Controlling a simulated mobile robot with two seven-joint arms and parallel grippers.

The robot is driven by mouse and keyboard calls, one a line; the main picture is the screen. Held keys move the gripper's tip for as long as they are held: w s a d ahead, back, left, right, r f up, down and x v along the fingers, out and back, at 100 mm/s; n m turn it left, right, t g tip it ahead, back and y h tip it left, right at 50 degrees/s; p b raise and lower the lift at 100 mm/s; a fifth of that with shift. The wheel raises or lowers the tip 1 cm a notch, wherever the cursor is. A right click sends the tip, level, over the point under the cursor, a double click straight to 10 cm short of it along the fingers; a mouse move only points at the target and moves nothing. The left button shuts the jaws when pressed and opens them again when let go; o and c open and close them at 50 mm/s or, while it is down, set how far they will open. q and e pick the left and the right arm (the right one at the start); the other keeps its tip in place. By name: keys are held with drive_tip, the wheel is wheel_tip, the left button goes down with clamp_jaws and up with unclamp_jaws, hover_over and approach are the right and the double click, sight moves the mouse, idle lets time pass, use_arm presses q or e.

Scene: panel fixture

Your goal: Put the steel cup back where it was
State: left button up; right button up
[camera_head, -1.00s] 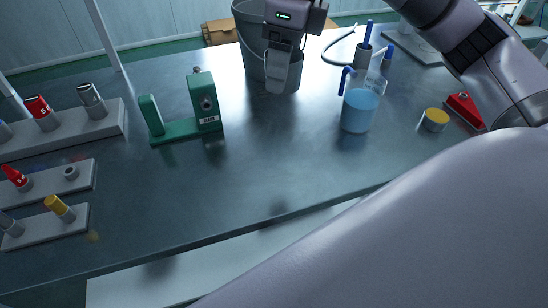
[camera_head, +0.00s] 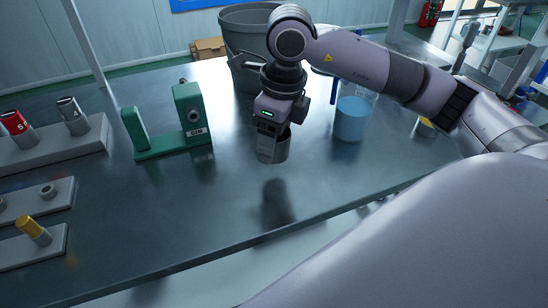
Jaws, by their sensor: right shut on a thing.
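The steel cup (camera_head: 272,150) is a small grey cup in the head view, right of the green fixture and in front of the large grey bucket. My right gripper (camera_head: 273,132) comes down on it from above and is shut on it. The cup looks upright and hangs above the table, with a dark shadow on the tabletop below it. The gripper hides part of its rim and its inside. My left gripper is not in view.
A green fixture (camera_head: 166,146) stands to the left and a beaker of blue liquid (camera_head: 351,120) to the right. A grey bucket (camera_head: 245,22) is behind. Grey racks with several pegs line the left side. The table (camera_head: 180,205) is clear toward its front edge.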

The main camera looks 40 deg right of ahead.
wheel_tip(320, 180, down, 5)
drive_tip(key=shift+r, duration=0.1)
idle(0.3)
drive_tip(key=shift+b, duration=0.4)
drive_tip(key=o, duration=1.2)
